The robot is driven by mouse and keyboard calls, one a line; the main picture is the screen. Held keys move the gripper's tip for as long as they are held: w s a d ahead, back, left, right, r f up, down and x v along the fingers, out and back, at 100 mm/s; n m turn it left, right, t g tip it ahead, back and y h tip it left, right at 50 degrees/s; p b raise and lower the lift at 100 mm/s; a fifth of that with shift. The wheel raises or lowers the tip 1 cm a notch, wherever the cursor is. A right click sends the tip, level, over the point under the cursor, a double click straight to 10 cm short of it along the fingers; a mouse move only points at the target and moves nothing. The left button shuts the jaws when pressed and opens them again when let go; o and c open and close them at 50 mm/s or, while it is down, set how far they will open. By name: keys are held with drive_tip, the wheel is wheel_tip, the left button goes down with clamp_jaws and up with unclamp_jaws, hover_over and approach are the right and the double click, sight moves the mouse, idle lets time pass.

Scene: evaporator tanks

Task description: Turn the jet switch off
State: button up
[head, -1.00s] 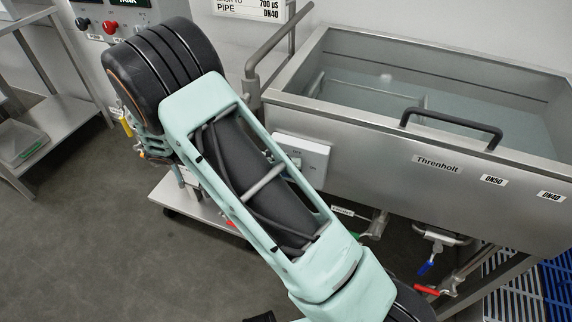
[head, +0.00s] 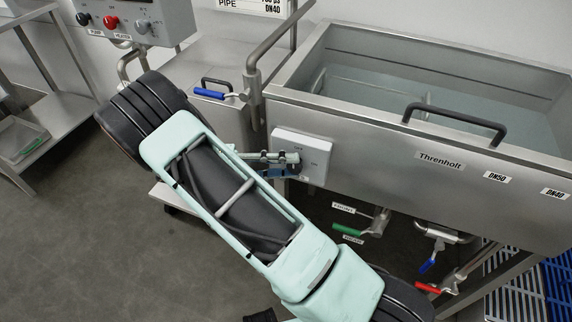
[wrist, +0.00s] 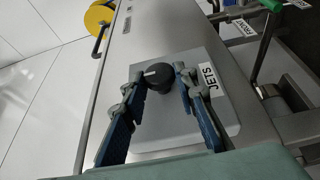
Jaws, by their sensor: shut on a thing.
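The jet switch is a dark round knob (wrist: 158,75) with a pale pointer mark, on a light box with a JETS label (wrist: 208,76) in the wrist view. In the head view the white box (head: 316,152) is fixed to the front of the steel tank. My gripper (wrist: 163,78) is shut on the knob, its fingers on either side. In the head view my gripper (head: 292,158) reaches the box's left side, and the knob itself is hidden there.
The open tank (head: 400,135) with a dark handle (head: 455,118) stands right. Below it are valves with green (head: 348,230), blue (head: 427,265) and red (head: 428,288) handles. A control panel (head: 135,18) is upper left. The floor at lower left is clear.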

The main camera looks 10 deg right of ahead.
drive_tip(key=o, duration=1.2)
drive_tip(key=shift+c, duration=0.2)
drive_tip(key=v, duration=1.2)
